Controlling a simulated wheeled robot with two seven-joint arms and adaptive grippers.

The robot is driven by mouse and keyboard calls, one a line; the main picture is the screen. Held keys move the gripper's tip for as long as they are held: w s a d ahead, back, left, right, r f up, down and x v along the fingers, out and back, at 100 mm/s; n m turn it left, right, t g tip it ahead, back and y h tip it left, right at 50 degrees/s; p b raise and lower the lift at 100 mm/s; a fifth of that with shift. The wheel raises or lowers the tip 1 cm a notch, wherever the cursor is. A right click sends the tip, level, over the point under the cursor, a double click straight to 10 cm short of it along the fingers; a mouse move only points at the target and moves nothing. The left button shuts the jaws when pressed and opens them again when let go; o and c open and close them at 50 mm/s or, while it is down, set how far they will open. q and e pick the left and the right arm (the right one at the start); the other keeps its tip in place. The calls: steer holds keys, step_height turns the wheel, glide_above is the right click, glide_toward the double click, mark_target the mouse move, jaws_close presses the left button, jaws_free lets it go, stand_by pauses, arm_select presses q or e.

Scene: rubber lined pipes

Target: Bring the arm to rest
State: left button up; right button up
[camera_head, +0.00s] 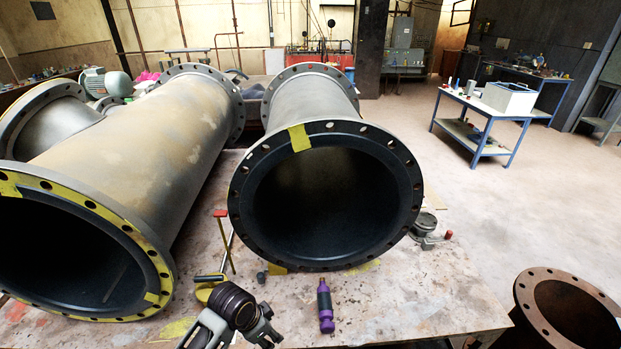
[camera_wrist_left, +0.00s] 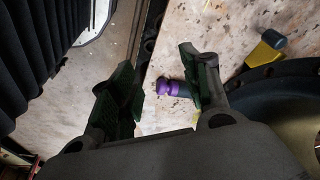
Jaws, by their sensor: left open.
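My left gripper (camera_wrist_left: 162,78) is open in its wrist view, its two green-padded fingers apart with nothing held between them. In the head view my left gripper (camera_head: 236,322) is at the bottom, left of centre, over the front of the table. A purple and dark grey bottle-like tool (camera_head: 325,306) lies on the table to its right. That purple tool also shows beyond the fingers in the wrist view (camera_wrist_left: 173,88), partly hidden by one finger. My right gripper is not in view.
Large flanged pipes (camera_head: 325,130) (camera_head: 130,150) lie across the worn table (camera_head: 420,290). A red-handled tool (camera_head: 221,213) and a metal fitting (camera_head: 425,226) lie near the middle pipe. A rusty flanged pipe (camera_head: 530,293) stands at lower right. A blue-framed cart (camera_head: 480,108) stands on open floor.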

arm_select(q)
steer(key=shift+s+a+r+n+t+y, duration=0.85)
steer(key=shift+s+a+r+n, duration=1.25)
steer(key=shift+s+a+n, duration=2.75)
step_height(320, 180, down, 33)
steer(key=s+a+m+g, duration=0.1)
steer(key=s+g, duration=0.1)
steer(key=s+a+f, duration=0.2)
steer(key=s+f, duration=0.8)
steer(key=s, duration=0.1)
steer(key=s+a+f, duration=0.2)
steer(key=s+f, duration=0.8)
steer(key=s, duration=0.1)
steer(key=shift+g, duration=0.45)
steer(key=shift+m+y, duration=0.25)
